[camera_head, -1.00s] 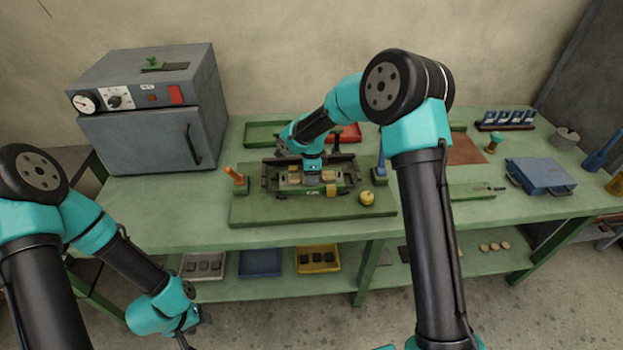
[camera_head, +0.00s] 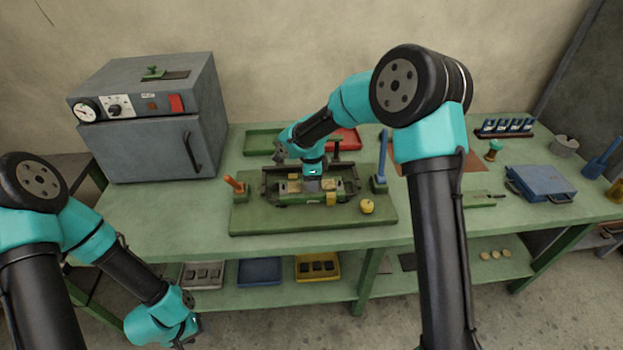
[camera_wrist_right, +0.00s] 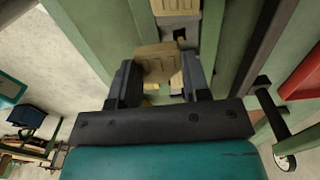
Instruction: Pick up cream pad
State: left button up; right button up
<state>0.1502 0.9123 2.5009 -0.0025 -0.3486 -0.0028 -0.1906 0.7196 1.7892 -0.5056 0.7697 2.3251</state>
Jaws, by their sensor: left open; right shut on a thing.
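My right gripper (camera_wrist_right: 158,85) is shut on a cream pad (camera_wrist_right: 158,62), which shows as a tan block between the two fingers in the right wrist view. A second tan block (camera_wrist_right: 176,6) lies beyond it at the top of that view. In the head view my right gripper (camera_head: 313,184) is over the green fixture (camera_head: 315,200) on the bench, and its wrist hides much of what it holds. A cream piece (camera_head: 294,187) shows in the fixture left of the gripper. My left gripper (camera_head: 188,338) is open and low in front of the bench, partly out of clear view.
An orange-handled tool (camera_head: 235,184) and a blue-handled tool (camera_head: 382,160) stand either side of the fixture. A yellow knob (camera_head: 367,206) is at its front right. A grey oven (camera_head: 150,115) stands left; a blue case (camera_head: 540,183) lies right. Trays sit on the lower shelf.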

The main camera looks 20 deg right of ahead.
jog(key=s+a+r, duration=0.1)
jog(key=s+a, duration=0.2)
jog(key=s, duration=1)
jog(key=shift+a+r, duration=0.2)
jog(key=shift+a, duration=0.2)
